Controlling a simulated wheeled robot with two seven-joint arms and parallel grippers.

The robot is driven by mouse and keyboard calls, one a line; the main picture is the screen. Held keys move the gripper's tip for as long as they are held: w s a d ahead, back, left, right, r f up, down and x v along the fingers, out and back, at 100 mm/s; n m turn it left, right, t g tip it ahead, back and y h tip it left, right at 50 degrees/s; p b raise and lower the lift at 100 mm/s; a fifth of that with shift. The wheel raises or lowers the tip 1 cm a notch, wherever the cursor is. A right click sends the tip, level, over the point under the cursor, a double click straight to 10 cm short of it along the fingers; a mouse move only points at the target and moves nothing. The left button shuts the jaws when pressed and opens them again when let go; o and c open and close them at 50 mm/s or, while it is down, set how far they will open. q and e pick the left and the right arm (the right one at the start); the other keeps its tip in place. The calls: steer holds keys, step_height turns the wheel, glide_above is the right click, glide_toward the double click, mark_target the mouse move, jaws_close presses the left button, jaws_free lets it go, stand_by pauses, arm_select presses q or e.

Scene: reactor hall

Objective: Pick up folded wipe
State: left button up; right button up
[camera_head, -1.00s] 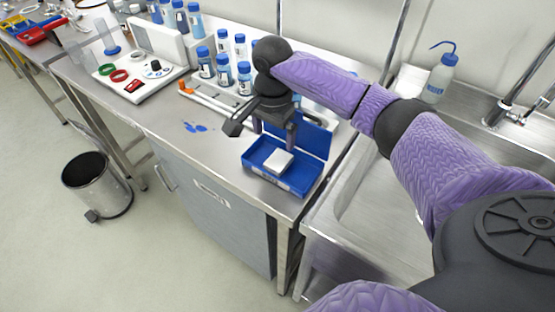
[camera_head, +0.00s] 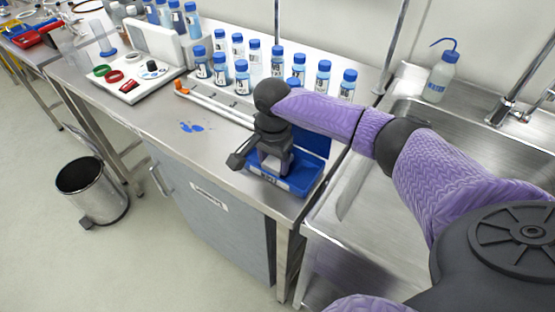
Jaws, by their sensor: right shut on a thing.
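The blue box (camera_head: 307,187) stands open on the steel bench near its right front corner, with its lid raised at the back. My right gripper (camera_head: 271,176) is down in the box, its fingers shut on the white folded wipe. The wipe itself is mostly hidden behind the gripper. My left gripper does not show.
A sink (camera_head: 400,170) is to the right, with a wash bottle (camera_head: 439,74) behind. A metal bin (camera_head: 92,188) stands on the floor.

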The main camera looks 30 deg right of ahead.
mark_target(273, 163)
steer(key=c, duration=0.3)
step_height(273, 163, up, 18)
steer(key=p, duration=0.6)
